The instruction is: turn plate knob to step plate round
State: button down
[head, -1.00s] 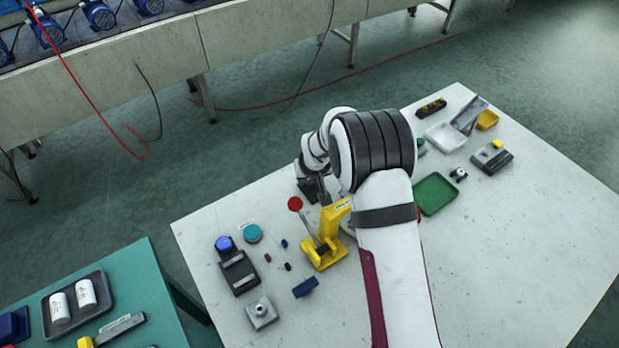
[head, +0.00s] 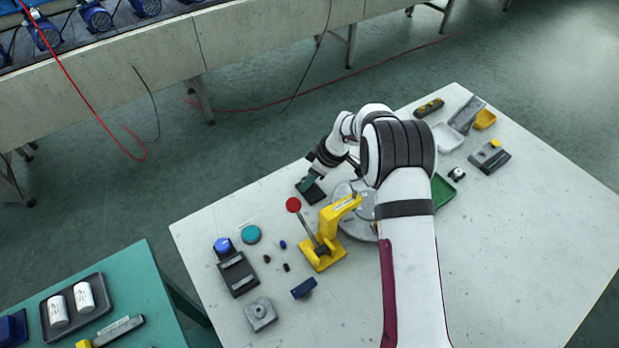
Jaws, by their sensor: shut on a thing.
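The round grey plate (head: 345,220) lies on the white table, partly hidden behind my arm and the yellow press. A small dark box with a green top (head: 311,189) stands at the plate's upper left. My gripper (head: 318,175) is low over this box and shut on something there. The fingertips are small and dark, and the plate knob between them cannot be made out clearly. The yellow press (head: 325,246) with a red-ball lever (head: 294,205) stands at the plate's left, its arm reaching over the plate.
A dark box with a blue button (head: 223,246), a teal disc (head: 251,234), a grey block (head: 260,314) and a blue block (head: 304,288) lie left. A green tray (head: 443,191), white tray (head: 447,137) and yellow-button box (head: 490,157) lie right. The front right table is clear.

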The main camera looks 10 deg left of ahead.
jog(key=shift+n+g, duration=0.5)
jog(key=shift+n, duration=1)
jog(key=shift+c, duration=2.1)
grip_release()
jog(key=shift+w, duration=0.1)
jog(key=v, duration=1.5)
jog(key=shift+d+r, duration=0.25)
jog(key=shift+r, duration=0.1)
jog(key=shift+w, duration=0.1)
